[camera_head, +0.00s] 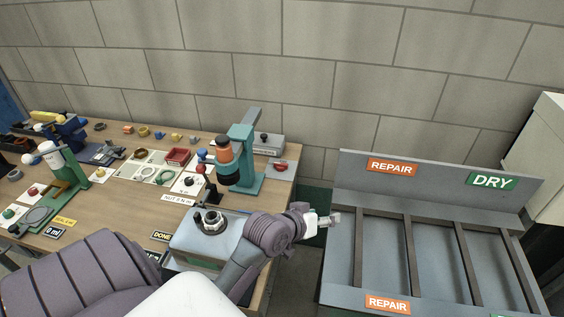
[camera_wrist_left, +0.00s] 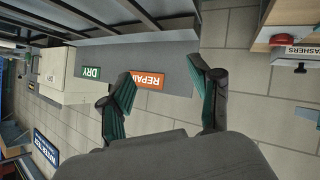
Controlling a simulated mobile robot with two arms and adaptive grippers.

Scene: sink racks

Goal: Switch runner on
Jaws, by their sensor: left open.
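A teal stand with an orange and black tool (camera_head: 230,155), which looks like the runner, stands upright at the right end of the wooden bench. A grey box with a dark knob (camera_head: 268,143) sits behind it, and a red button (camera_head: 281,166) is at its right. Which of these is the runner's switch, I cannot tell. My left gripper (camera_head: 334,218) is past the bench's right edge, in front of the rack, apart from the runner. In the left wrist view the gripper (camera_wrist_left: 165,100) has its fingers wide apart with nothing between them. My right gripper is not in view.
A grey rack (camera_head: 340,240) with orange REPAIR and green DRY signs stands right of the bench. The wooden bench (camera_head: 125,200) holds trays, small parts and a green press (camera_head: 65,175). A grey block with a metal nut (camera_head: 211,222) sits beside my left arm. A block wall stands behind.

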